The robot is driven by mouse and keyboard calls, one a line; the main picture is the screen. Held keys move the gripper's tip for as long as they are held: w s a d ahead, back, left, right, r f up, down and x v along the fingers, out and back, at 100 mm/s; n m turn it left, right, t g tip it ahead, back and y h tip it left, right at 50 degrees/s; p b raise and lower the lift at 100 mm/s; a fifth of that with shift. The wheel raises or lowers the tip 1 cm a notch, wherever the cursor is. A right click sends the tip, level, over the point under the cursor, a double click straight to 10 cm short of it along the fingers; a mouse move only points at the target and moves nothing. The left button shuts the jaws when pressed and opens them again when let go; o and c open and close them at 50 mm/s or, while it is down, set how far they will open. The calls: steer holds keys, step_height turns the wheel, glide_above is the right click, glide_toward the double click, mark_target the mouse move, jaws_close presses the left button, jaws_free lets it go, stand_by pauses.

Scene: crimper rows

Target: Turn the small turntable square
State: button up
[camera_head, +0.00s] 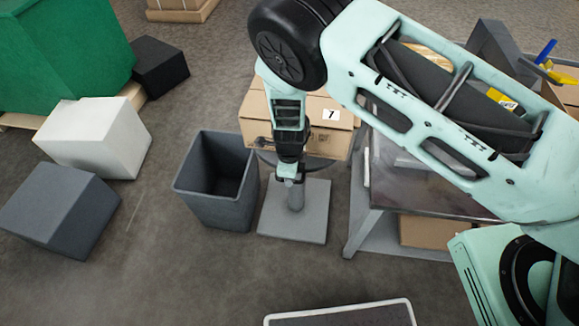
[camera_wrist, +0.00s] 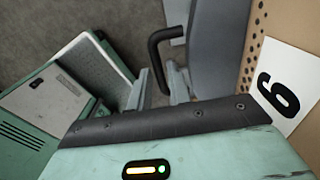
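The small turntable has a dark round top (camera_head: 321,163) on a short column (camera_head: 295,197) with a square grey floor plate. A cardboard box marked 7 (camera_head: 285,113) appears to rest on it, partly behind my arm. In the wrist view, the grey turntable top (camera_wrist: 220,60) bears the box, whose near side (camera_wrist: 247,62) shows a 6 label. A black bent handle (camera_wrist: 155,48) sticks out by the turntable's edge. My gripper (camera_wrist: 158,85) points at it, with its fingers apart on either side of the bar. In the head view my gripper (camera_head: 289,172) is at the turntable's near edge.
An open grey bin (camera_head: 222,205) stands close left of the turntable. A metal table (camera_head: 385,205) is close on the right. White (camera_head: 90,140) and grey (camera_head: 55,215) boxes lie further left. The floor in front is mostly clear.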

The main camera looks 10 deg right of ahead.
step_height(320, 180, up, 17)
steer(key=shift+r, duration=0.15)
stand_by(0.7)
steer(key=s+d+r+n, duration=0.4)
steer(key=s+r+n, duration=0.6)
steer(key=s+n, duration=0.2)
steer(key=s+d+r+n, duration=0.5)
steer(key=s+r+n, duration=0.6)
steer(key=n, duration=0.5)
steer(key=shift+s+d+r+n+y+p, duration=0.3)
steer(key=shift+s+n+p, duration=0.15)
steer(key=shift+s, duration=0.1)
